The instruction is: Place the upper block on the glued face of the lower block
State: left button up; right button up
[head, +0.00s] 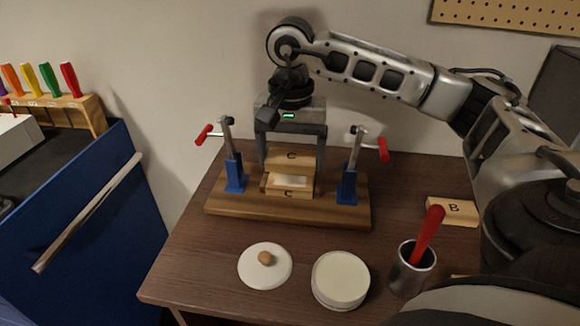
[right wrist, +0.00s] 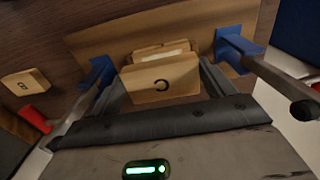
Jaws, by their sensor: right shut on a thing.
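The upper block (head: 290,157), light wood marked C, is held in my right gripper (head: 291,150), whose fingers are shut on its sides. It also shows in the right wrist view (right wrist: 160,80) between the fingers. The lower block (head: 288,193), also marked C, sits on the wooden clamp base (head: 235,208) between two blue clamps. A pale glued face (head: 290,181) shows on its top. The upper block is above and slightly behind the glued face; whether they touch is hard to tell. My left gripper is not in view.
Blue clamps with red handles stand at left (head: 234,172) and right (head: 348,184) of the blocks. A white lid (head: 265,267), a round white pot (head: 340,281) and a metal cup (head: 411,270) with a red-handled tool stand in front. Block B (head: 452,211) lies right.

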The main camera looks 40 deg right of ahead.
aim_at(290, 158)
jog(key=shift+w+f, duration=0.15)
jog(key=shift+f, duration=1.65)
jog(key=shift+f, duration=0.1)
jog(key=shift+f, duration=0.15)
jog(key=o, duration=0.9)
notch_tip(290, 158, up, 13)
jog(key=shift+f+p, duration=0.15)
jog(key=shift+p, duration=0.5)
